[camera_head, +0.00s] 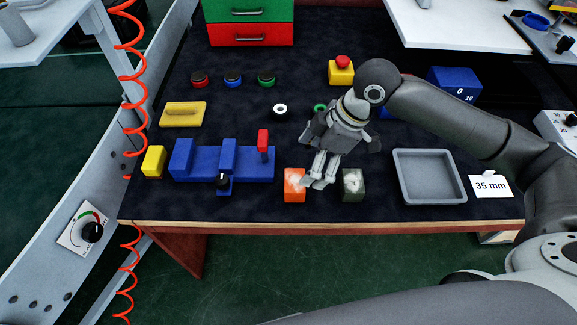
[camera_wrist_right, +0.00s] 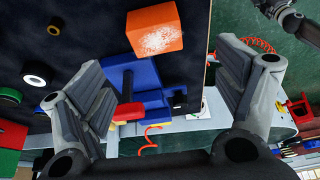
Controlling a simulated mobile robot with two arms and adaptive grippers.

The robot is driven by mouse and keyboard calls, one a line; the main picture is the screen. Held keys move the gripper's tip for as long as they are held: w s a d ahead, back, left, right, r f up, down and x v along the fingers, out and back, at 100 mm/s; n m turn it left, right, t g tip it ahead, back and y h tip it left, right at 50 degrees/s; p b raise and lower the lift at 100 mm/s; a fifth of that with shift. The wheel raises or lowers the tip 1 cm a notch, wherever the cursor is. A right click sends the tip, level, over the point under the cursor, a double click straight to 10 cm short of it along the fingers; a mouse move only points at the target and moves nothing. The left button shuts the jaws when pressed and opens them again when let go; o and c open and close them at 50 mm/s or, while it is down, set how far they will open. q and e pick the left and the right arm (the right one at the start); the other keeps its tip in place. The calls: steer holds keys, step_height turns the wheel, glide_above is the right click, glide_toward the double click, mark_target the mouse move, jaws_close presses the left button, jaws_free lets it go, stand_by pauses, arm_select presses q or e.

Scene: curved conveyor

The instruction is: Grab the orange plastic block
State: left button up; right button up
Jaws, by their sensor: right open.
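The orange plastic block (camera_head: 293,187) stands on the dark table near its front edge, with a whitish worn patch on it. My right gripper (camera_head: 318,183) is just to the right of the block, fingers pointing down, between it and a dark green-grey block (camera_head: 353,184). In the right wrist view the orange block (camera_wrist_right: 155,30) is at the top middle, beyond the fingertips and not enclosed. The two fingers of the right gripper (camera_wrist_right: 165,78) are wide apart with nothing held between them. My left gripper is not in view.
A blue fixture (camera_head: 205,160) with a red lever and a yellow block (camera_head: 154,161) lie left of the orange block. A grey tray (camera_head: 430,177) is on the right. Buttons and a yellow plate (camera_head: 183,114) lie behind. The table's front edge (camera_head: 320,226) is close.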

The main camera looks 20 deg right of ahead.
mark_target(296, 179)
steer(key=x, duration=0.4)
steer(key=shift+d, duration=0.1)
steer(key=shift+f, duration=0.3)
steer(key=x, duration=0.4)
steer(key=shift+w+f, duration=0.1)
steer(key=shift+w, duration=0.15)
steer(key=shift+w+a+f, duration=0.1)
steer(key=shift+a+f, duration=0.15)
steer(key=shift+f, duration=0.3)
steer(key=c, duration=1.1)
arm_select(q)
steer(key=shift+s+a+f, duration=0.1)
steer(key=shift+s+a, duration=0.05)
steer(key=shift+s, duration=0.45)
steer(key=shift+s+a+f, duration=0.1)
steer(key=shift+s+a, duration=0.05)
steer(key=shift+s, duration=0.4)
arm_select(e)
steer(key=shift+c, duration=0.4)
